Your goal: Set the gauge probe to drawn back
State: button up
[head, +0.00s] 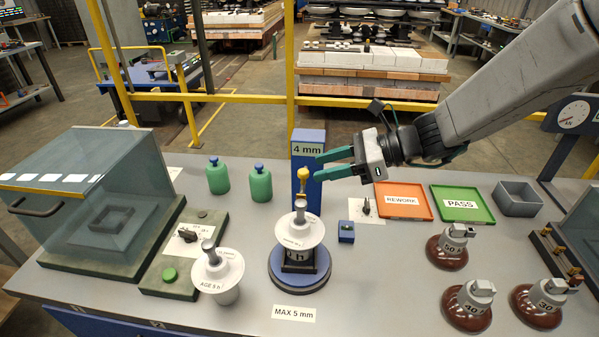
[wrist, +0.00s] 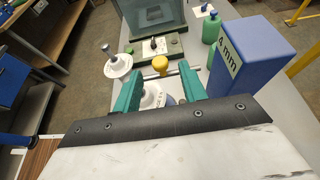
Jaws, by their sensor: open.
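In the wrist view the knob (wrist: 160,63) shows just beyond the fingertips, and the blue post (wrist: 250,55) is at the right. My gripper (head: 318,165) is open with green fingers, to the right of the knob. The fingers (wrist: 158,80) hold nothing; whether they touch the knob cannot be told.
A glass-covered box (head: 90,190) stands at the left. Two green bottles (head: 217,178) stand behind a second white-disc insulator (head: 218,271). Orange (head: 403,188) and green (head: 461,192) trays lie at the right, with several brown insulators (head: 448,250) in front.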

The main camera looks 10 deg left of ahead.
aim_at(303, 170)
jog(key=shift+x, duration=2.8)
grip_shut()
jog(key=shift+w, duration=0.1)
